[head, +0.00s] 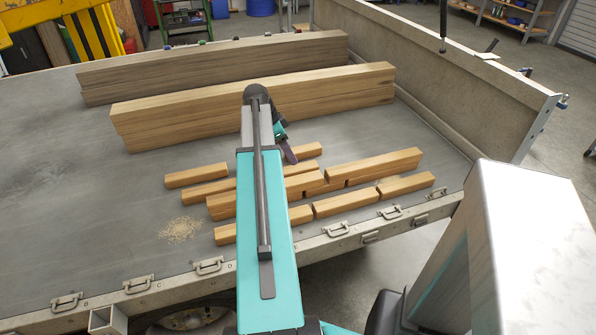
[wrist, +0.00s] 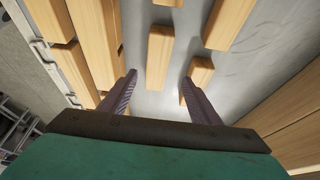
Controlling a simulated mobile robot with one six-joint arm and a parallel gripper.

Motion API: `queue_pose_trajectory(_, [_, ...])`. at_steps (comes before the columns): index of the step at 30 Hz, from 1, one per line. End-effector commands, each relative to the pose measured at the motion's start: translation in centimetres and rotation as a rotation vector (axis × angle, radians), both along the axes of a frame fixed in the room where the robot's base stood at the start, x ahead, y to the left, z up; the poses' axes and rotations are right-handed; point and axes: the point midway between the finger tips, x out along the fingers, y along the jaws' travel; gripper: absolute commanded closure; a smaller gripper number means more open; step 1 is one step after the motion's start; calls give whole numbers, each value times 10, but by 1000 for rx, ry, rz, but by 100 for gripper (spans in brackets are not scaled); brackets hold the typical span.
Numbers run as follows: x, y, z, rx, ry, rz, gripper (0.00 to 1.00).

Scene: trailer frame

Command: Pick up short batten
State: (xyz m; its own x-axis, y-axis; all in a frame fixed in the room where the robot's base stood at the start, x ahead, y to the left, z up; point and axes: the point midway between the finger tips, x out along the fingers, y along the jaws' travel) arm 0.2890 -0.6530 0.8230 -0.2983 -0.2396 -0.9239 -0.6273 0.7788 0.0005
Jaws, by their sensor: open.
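Several short lengths of light wood lie flat on the grey trailer bed; I cannot tell which one the task means. One short piece (head: 196,175) lies at the left of the group and another (head: 308,150) at the back, beside my gripper. My gripper (head: 289,154) is over the group, its fingers partly hidden by my arm. In the wrist view, my gripper (wrist: 158,79) is open and empty. A wood piece (wrist: 159,50) shows beyond the gap between the fingers, and a short piece (wrist: 199,76) is partly behind the right finger.
Two large timber stacks (head: 255,100) (head: 215,65) lie behind the pieces. The trailer's near edge (head: 340,228) carries metal latches, and a side wall (head: 440,75) rises at the right. A sawdust patch (head: 181,229) lies at the left. The bed's left part is clear.

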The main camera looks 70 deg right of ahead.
Motion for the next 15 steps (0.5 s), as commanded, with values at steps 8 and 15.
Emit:
queue_pose_trajectory(8, [-10,-8,-29,1,1,0,43])
queue_pose_trajectory(15, [-12,-9,-38,-1,-1,0,43])
